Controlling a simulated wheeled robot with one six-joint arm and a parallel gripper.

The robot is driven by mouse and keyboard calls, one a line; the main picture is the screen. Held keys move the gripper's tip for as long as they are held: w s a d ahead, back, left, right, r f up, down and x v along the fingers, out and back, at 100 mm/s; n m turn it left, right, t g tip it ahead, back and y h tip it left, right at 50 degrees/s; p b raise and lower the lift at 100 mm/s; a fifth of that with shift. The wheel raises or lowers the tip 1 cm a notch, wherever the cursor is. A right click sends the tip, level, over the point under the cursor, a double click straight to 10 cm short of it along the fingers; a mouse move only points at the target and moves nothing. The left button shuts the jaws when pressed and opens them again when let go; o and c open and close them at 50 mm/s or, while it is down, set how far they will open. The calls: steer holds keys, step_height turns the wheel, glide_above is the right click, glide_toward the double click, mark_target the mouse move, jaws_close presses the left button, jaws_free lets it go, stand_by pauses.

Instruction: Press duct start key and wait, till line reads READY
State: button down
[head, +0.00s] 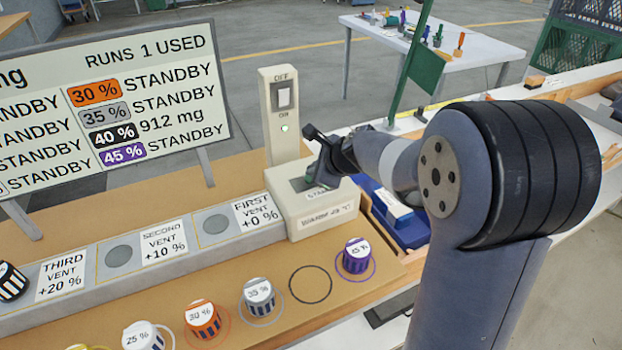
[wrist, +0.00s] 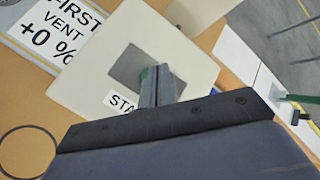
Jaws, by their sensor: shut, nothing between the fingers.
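The duct start box (head: 322,207) is a cream block with a dark plate on top and a label that reads "STA", the rest hidden. It also shows in the wrist view (wrist: 188,48). My gripper (head: 318,172) is shut and empty, its fingertips over the dark plate. In the wrist view the fingers (wrist: 157,84) cover most of the key, and a bit of green shows beside them; I cannot tell whether they touch it. The front label of the box is hard to read. The board (head: 110,100) shows STANDBY on several lines and 912 mg at 40 %.
A switch post (head: 281,115) with a lit green lamp stands behind the box. The grey vent duct (head: 110,256) runs left, with a black-striped cup (head: 11,282) by the third vent. Several cups, including a purple one (head: 357,256), stand in front; one black ring (head: 310,284) is empty.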

steer(key=shift+f+b, duration=0.3)
steer(key=shift+f, duration=0.2)
stand_by(0.6)
stand_by(0.3)
steer(key=shift+r+p, duration=0.85)
steer(key=shift+r, duration=0.05)
steer(key=shift+r, duration=0.1)
step_height(320, 180, up, 5)
steer(key=p, duration=0.5)
stand_by(0.4)
